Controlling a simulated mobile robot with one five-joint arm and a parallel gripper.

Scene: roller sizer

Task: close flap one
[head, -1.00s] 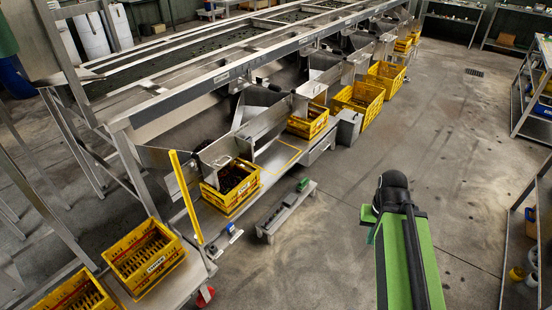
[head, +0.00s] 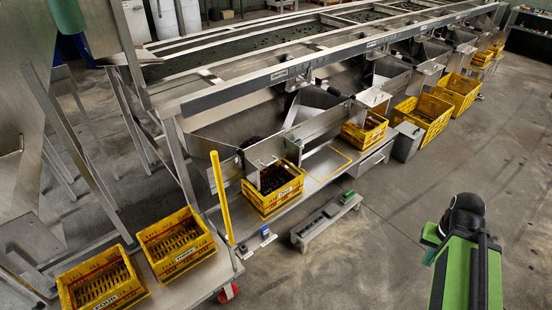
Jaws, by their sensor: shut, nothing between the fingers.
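The sizer's metal outlet flaps hang along its near side. The nearest flap (head: 262,160) is a steel plate with a small handle, in front of a chute and above the yellow crate (head: 283,203) that holds dark produce. A second flap (head: 373,97) shows farther back, above another yellow crate (head: 366,140). I cannot read which flap is numbered one, nor tell for sure how far the nearest one is open. My green and black arm is at the lower right, apart from the flaps. My gripper does not show.
A yellow post (head: 221,198) stands left of the nearest crate. Two empty yellow crates (head: 172,269) (head: 95,303) sit at the lower left. A low grey stand (head: 325,222) is on the floor before the sizer. The floor (head: 390,240) between it and my arm is clear.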

